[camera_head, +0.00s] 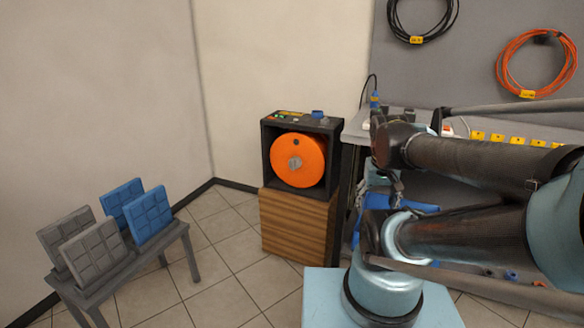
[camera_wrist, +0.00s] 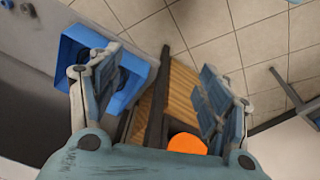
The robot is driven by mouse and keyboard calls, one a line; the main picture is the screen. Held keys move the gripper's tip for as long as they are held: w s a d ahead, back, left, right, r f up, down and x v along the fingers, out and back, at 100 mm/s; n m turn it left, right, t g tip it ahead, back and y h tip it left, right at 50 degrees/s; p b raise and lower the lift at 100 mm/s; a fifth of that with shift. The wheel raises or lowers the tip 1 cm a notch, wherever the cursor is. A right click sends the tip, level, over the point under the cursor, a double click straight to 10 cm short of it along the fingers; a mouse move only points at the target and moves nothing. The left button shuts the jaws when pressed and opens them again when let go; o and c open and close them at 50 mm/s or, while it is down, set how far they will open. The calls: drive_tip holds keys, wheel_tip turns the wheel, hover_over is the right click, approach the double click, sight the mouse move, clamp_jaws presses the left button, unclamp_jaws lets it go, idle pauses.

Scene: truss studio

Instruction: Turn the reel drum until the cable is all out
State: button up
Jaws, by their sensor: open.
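The orange reel drum (camera_head: 298,160) sits upright inside a black open-fronted box (camera_head: 331,128) in the head view. Its face has a grey hub and a small dark spot near the top. No loose cable is clearly seen coming from it. In the wrist view only a bit of the orange drum (camera_wrist: 187,144) shows low between the fingers. My gripper (camera_wrist: 160,85) is open with nothing between its fingers, apart from the drum. In the head view my gripper is hard to make out among my arm links, right of the box.
A wooden cabinet (camera_head: 297,226) carries the box. A grey bench (camera_head: 350,137) stands right of it. A blue bin (camera_wrist: 132,82) is beside the left finger. A low grey table (camera_head: 128,264) with grey and blue panels stands left. Coiled cables (camera_head: 541,63) hang on the wall. Tiled floor lies clear between.

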drive_tip(key=w+r+h, duration=0.2)
drive_tip(key=w+r, duration=0.1)
drive_tip(key=w, duration=0.5)
drive_tip(key=m+t+h, duration=0.3)
drive_tip(key=t+h, duration=0.1)
drive_tip(key=t, duration=0.6)
hover_over(291, 164)
drive_tip(key=s+a, duration=0.7)
drive_tip(key=s, duration=0.7)
wheel_tip(291, 164, down, 11)
drive_tip(key=x, duration=1.6)
drive_tip(key=shift+w+d+f, duration=0.15)
drive_tip(key=shift+w+d, duration=0.05)
drive_tip(key=shift+w, duration=0.05)
drive_tip(key=c, duration=1.5)
